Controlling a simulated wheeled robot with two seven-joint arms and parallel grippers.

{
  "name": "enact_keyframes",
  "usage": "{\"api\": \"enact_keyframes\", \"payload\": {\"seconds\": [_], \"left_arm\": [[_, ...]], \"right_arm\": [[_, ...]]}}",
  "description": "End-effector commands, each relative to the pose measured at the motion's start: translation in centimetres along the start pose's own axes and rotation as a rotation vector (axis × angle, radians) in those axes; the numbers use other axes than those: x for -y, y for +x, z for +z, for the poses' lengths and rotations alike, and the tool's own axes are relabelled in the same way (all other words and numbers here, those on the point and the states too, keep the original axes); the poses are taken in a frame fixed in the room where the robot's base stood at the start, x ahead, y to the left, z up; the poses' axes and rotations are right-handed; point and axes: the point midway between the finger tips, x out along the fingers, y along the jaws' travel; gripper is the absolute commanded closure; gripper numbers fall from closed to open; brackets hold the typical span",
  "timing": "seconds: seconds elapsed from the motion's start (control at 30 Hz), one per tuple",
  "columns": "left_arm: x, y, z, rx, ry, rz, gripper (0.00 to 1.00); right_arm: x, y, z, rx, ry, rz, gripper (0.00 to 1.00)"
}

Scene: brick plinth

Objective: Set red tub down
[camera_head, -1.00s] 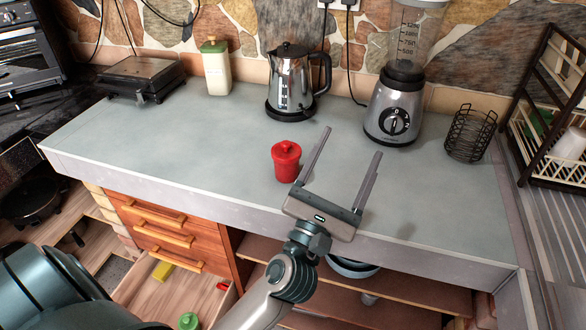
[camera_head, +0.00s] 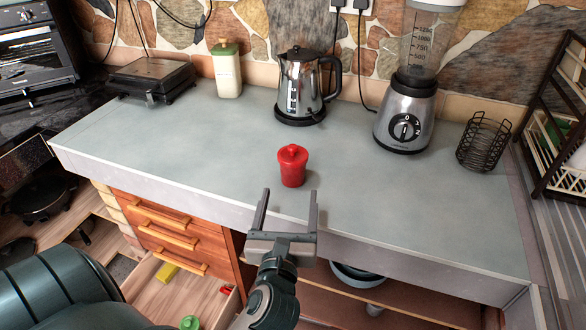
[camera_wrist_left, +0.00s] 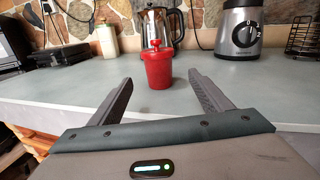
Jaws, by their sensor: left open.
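The red tub (camera_head: 292,168), with a lid and knob, stands upright on the grey counter (camera_head: 200,150) near its front edge. My left gripper (camera_head: 288,194) is open and empty in front of the tub, its two fingers pointing at it. In the left wrist view the tub (camera_wrist_left: 158,70) stands beyond the fingertips (camera_wrist_left: 160,82), between their lines, with nothing touching it. My right gripper is not in view.
A kettle (camera_head: 302,85), a blender (camera_head: 404,118), a cream canister (camera_head: 227,75) and a black wire basket (camera_head: 483,143) stand along the back. An open drawer (camera_head: 160,290) lies below the counter. The counter around the tub is clear.

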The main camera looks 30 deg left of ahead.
Motion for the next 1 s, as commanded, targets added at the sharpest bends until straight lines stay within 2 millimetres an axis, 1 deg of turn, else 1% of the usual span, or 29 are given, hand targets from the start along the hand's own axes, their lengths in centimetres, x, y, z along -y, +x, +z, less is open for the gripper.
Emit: {"api": "enact_keyframes", "payload": {"seconds": [0.1,0.23,0.43,0.6,0.7,0.8,1.0], "left_arm": [[0.0,1.8,0.3,0.002,0.001,0.000,0.28],[0.0,4.1,0.4,0.004,0.002,0.000,0.28],[0.0,7.7,0.3,0.002,0.001,0.000,0.28],[0.0,10.1,0.2,0.002,0.002,-0.001,0.28],[0.0,10.8,0.1,0.001,0.000,-0.001,0.28],[0.0,11.1,0.1,0.001,-0.001,-0.001,0.28],[0.0,11.1,0.0,0.001,-0.001,-0.001,0.28]], "right_arm": [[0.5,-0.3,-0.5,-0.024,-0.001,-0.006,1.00],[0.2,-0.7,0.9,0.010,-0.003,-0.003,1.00],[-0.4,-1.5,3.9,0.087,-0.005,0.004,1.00],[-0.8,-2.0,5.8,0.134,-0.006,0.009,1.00],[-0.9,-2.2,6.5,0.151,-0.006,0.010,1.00],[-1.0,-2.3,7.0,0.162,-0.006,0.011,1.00],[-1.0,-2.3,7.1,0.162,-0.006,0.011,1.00]]}}
